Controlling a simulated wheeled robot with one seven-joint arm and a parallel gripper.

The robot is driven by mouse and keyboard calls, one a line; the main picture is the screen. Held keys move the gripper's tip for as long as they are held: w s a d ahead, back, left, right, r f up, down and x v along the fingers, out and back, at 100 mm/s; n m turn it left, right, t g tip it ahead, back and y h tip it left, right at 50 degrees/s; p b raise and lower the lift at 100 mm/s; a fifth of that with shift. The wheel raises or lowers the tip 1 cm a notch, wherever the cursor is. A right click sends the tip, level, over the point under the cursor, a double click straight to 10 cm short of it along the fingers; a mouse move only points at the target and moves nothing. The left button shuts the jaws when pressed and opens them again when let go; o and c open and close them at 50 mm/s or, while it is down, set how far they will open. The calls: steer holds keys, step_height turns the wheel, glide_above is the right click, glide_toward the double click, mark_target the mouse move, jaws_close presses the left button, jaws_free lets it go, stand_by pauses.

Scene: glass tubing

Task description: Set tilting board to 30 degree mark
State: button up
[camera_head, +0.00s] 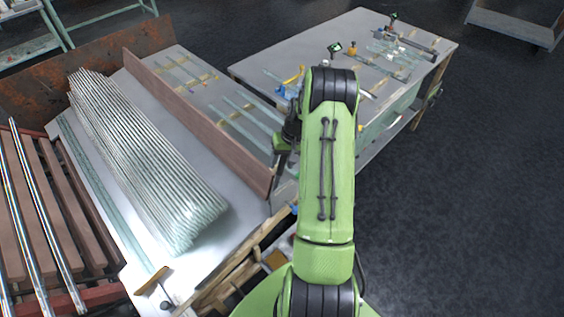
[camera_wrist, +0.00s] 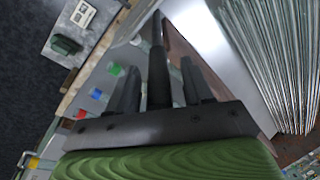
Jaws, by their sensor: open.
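A long reddish-brown board (camera_head: 195,118) stands on edge along the grey table, and I take it for the tilting board. In the wrist view its brown face (camera_wrist: 185,50) runs away beyond my fingers. My gripper (camera_wrist: 158,68) is open, its two dark fingers apart. A dark rod (camera_wrist: 157,80) lies between the fingers; I cannot tell whether they touch it or what it joins. Green (camera_wrist: 115,69), blue (camera_wrist: 96,93) and red (camera_wrist: 81,114) marks show left of the fingers; no degree figures are readable. In the head view my green arm partly hides my gripper.
A stack of glass tubes (camera_head: 145,155) lies left of the board. A rack with brown slats (camera_head: 45,215) stands at the far left. Small tools and glass pieces lie on the right-hand table (camera_head: 330,40).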

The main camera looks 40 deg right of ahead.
steer(key=shift+w+f, duration=0.1)
steer(key=shift+f, duration=0.25)
steer(key=shift+c, duration=0.5)
steer(key=shift+r, duration=0.1)
jaws_close()
